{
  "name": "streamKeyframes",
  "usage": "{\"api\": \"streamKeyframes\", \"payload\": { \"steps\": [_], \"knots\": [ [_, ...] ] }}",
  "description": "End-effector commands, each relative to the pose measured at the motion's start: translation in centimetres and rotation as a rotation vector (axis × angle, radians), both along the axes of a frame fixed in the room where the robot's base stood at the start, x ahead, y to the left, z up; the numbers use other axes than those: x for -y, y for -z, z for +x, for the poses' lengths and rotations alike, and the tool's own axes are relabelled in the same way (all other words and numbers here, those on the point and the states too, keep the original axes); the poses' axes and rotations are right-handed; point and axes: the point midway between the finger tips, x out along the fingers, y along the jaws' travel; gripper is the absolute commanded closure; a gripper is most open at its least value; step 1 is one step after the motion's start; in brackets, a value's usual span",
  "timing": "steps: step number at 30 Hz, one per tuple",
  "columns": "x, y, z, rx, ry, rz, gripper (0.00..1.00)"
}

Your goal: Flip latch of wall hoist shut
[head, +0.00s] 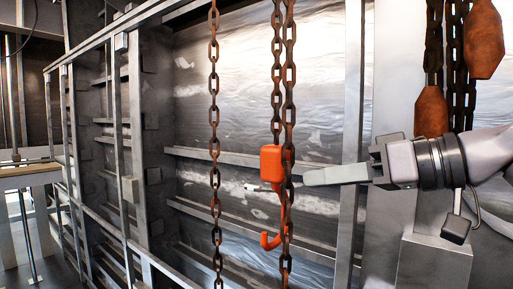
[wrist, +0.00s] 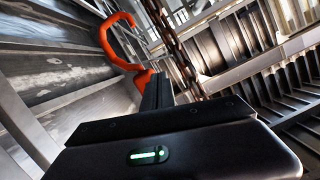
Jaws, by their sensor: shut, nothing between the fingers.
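The wall hoist's orange hook block (head: 271,163) hangs in the middle of the head view, partly behind a rusty chain. Its open hook (head: 268,242) curves below it. A small pale bar (head: 258,187) sticks out to the left under the block; it may be the latch, but I cannot tell for sure. My gripper (head: 308,179) reaches in from the right, fingers shut and empty, with its tips close to the chain and block. In the wrist view the hook (wrist: 116,42) curves up beyond the shut fingers (wrist: 158,80). I cannot tell whether the fingers touch it.
Rusty chains (head: 213,120) hang left of the hook and beside it (head: 289,90). Rust-brown weights (head: 431,112) hang on dark chains at the right, near my arm. Behind is a ribbed metal wall (head: 230,110), with a railing (head: 118,130) at the left.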

Motion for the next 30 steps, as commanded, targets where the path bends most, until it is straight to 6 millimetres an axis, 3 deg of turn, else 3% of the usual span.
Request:
{"api": "streamKeyframes", "payload": {
  "steps": [2,14,24,30],
  "knots": [
    [0.2,-1.1,0.1,0.016,-0.007,-0.002,1.0],
    [-0.3,-0.8,0.3,0.019,-0.01,-0.003,1.0],
    [-5.6,0.4,3.8,0.017,-0.012,-0.002,1.0],
    [-7.6,1.1,5.1,0.018,-0.01,-0.002,1.0]
  ]
}}
